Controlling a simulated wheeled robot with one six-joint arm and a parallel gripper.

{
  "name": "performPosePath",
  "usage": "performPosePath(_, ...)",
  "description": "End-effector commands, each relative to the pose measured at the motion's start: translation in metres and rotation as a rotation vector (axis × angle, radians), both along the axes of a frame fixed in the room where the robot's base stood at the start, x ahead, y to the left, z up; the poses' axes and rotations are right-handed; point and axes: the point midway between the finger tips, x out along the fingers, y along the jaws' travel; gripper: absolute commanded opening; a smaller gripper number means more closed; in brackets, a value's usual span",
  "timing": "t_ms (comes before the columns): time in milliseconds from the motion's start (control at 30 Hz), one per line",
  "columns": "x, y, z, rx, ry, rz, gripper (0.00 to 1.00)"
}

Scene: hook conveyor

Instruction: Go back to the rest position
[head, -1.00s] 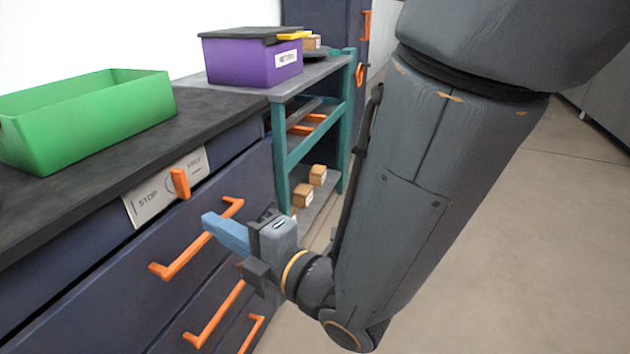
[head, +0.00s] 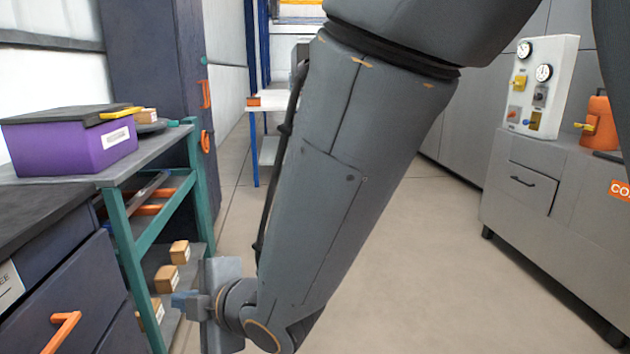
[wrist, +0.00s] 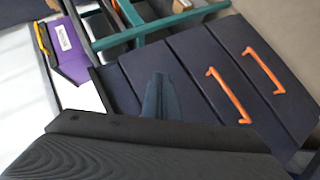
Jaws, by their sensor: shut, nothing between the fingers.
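My gripper (head: 183,301) is low in the head view, left of centre, at the end of my folded arm. Its fingers point left, in front of the teal shelf rack. In the wrist view its fingers (wrist: 160,98) are together, with nothing between them, and dark drawer fronts lie beyond. My forearm covers the middle of the head view and hides part of the floor.
A purple bin (head: 68,143) stands on the teal rack (head: 122,215), with small boxes (head: 166,279) below. A dark drawer counter (head: 70,285) with orange handles is at left. A grey cabinet (head: 535,205) stands right. Floor (head: 400,260) between is clear.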

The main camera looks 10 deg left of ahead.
Motion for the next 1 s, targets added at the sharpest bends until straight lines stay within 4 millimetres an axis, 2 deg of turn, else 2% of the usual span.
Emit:
performPosePath(33, 0.021, -0.028, 0.0, -0.029, 0.074, -0.108, 0.0)
performPosePath(100, 0.041, -0.067, -0.006, -0.069, 0.194, -0.26, 0.0)
performPosePath(233, 0.06, -0.145, -0.013, -0.114, 0.422, -0.556, 0.0)
performPosePath(333, 0.058, -0.203, -0.016, -0.129, 0.602, -0.786, 0.0)
performPosePath(400, 0.048, -0.242, -0.016, -0.136, 0.72, -0.946, 0.0)
performPosePath(500, 0.028, -0.284, -0.014, -0.134, 0.875, -1.142, 0.0)
performPosePath(700, -0.013, -0.332, -0.006, -0.121, 1.095, -1.416, 0.0)
performPosePath(1000, -0.069, -0.372, 0.012, -0.106, 1.338, -1.707, 0.0)
